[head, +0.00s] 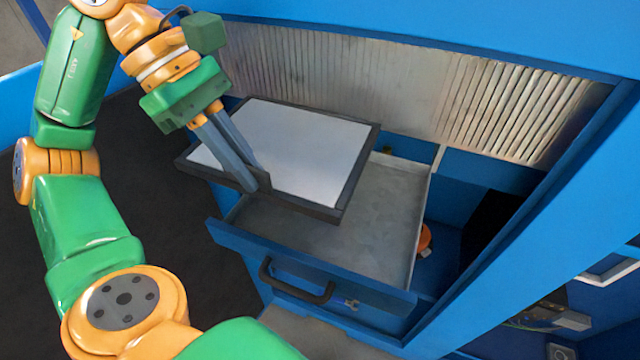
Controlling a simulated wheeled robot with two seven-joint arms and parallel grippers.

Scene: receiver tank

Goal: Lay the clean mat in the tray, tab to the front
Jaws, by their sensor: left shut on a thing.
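The clean mat (305,150) is a flat white panel with a dark frame around it. My left gripper (258,184) is shut on its near edge, left of that edge's middle. The fingers cover part of the frame, and I cannot make out a separate tab there. The mat is above the grey tray (375,235), which sits in a pulled-out blue drawer. The mat hides the tray's back left part and reaches out past its left side. The tray's visible floor is bare. My right gripper is not in view.
The drawer's blue front has a dark handle (296,284). A ribbed grey panel (400,90) stands behind the mat. Blue cabinet walls close in the right side. A small orange object (424,240) lies right of the tray. Dark floor is at left.

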